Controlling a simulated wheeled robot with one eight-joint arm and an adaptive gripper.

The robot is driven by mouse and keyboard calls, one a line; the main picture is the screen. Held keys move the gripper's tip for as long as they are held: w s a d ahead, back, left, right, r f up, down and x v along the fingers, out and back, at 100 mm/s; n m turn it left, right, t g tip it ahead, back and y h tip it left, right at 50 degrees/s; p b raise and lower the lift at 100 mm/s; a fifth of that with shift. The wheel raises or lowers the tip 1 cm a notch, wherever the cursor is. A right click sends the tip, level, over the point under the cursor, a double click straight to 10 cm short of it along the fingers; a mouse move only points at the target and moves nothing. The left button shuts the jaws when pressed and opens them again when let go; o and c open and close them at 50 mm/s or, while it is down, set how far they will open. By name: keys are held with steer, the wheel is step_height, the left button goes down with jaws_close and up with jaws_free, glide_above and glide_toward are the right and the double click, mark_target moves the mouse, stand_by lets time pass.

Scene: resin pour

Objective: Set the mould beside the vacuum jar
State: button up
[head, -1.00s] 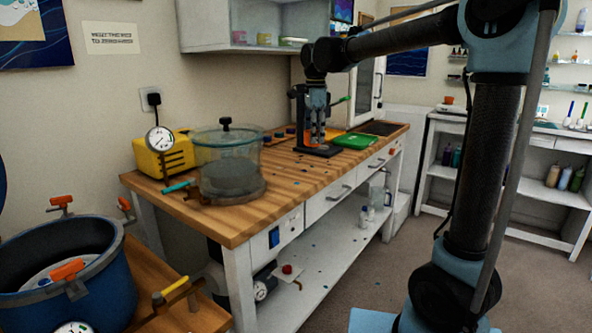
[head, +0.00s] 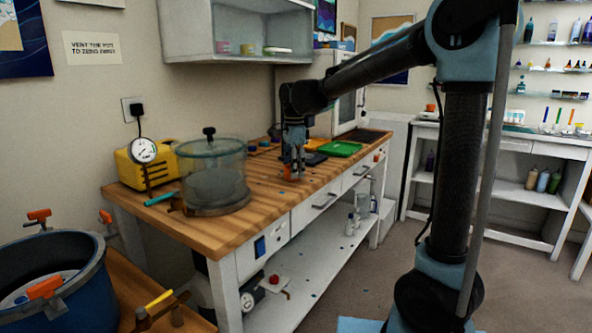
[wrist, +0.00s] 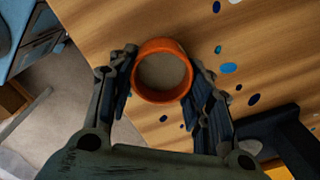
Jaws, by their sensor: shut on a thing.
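The mould is a small round orange cup (wrist: 184,84) with a grey-beige inside. It shows upright between my fingers in the wrist view. My gripper (wrist: 162,82) is shut on it, one finger on each side. In the head view, my gripper (head: 291,174) is low over the wooden bench, with a bit of the orange mould (head: 288,173) showing at its tips. I cannot tell whether the mould touches the bench. The vacuum jar (head: 212,175), a clear lidded vessel with a black knob, stands to the left of my gripper, with a gap of bare wood between.
A pressure gauge (head: 143,151) and yellow pump (head: 128,169) stand left of the jar. A green tray (head: 340,149) lies right of my gripper. A black stand base (wrist: 270,133) is close by in the wrist view. The bench top (head: 250,205) is clear near its front edge.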

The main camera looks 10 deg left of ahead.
steer(key=o, duration=1.1)
steer(key=shift+f, duration=0.1)
step_height(320, 180, up, 12)
steer(key=s+d+f+n, duration=0.1)
steer(key=d+f, duration=0.1)
steer(key=d, duration=0.5)
steer(key=s+d+f+n, duration=0.1)
steer(key=s+d+n, duration=0.1)
steer(key=d, duration=0.5)
steer(key=s+d+f+n, duration=0.3)
steer(key=s+d+f, duration=0.3)
steer(key=d+f, duration=0.2)
steer(key=s+d+f+n+t, duration=0.1)
steer(key=s+d+f+n, duration=0.2)
steer(key=s+d+f, duration=0.4)
steer(key=s+d+f+n+t, duration=0.1)
steer(key=s+d+f+n, duration=0.1)
steer(key=s+d+f, duration=0.5)
steer(key=shift+d+f+n, duration=0.2)
steer(key=shift+d+f, duration=0.35)
steer(key=shift+f, duration=0.25)
steer(key=shift+d+f+n, duration=0.2)
steer(key=shift+d+f, duration=0.35)
steer(key=shift+f, duration=0.2)
